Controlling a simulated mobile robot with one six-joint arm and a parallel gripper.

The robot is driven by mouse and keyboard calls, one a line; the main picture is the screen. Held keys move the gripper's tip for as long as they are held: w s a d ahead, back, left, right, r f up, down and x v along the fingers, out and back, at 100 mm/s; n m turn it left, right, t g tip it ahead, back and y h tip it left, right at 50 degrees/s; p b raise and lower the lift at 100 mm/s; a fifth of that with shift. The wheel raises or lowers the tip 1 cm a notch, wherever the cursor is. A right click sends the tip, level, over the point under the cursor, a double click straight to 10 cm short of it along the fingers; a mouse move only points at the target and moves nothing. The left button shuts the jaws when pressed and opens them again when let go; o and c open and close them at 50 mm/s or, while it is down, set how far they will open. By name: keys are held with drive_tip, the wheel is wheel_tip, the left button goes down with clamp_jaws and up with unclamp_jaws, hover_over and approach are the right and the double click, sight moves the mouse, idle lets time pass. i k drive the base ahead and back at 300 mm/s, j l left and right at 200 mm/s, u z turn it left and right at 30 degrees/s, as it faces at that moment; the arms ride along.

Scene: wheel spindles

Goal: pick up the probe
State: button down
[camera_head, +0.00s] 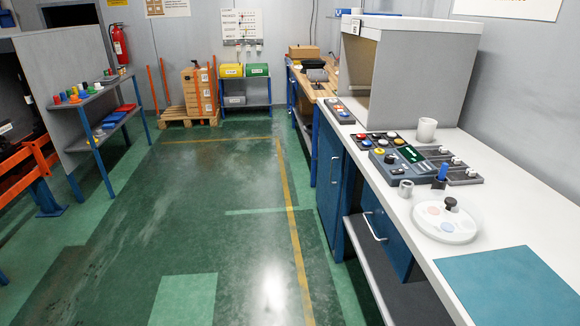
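A blue upright rod that looks like the probe (442,170) stands on the white worktop at the right, seated in a small dark holder (439,184). It is small in this view, so its tip is hidden. A grey console (410,166) with a green screen lies just behind and left of it. My gripper does not show in this view.
A white round dial plate (445,222) with a black knob, a grey ring (405,188) and a white cup (426,130) stand near the rod. A teal mat (510,287) lies in front. A grey booth (405,75) stands behind. The green floor (215,225) left of the counter is clear.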

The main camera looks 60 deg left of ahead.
sight(445, 166)
drive_tip(key=u, duration=1.05)
drive_tip(key=i+j+z, duration=0.1)
drive_tip(key=i+j, duration=0.15)
drive_tip(key=i, duration=0.25)
drive_tip(key=i+j+z, duration=0.1)
drive_tip(key=i+j, duration=0.15)
drive_tip(key=i, duration=0.3)
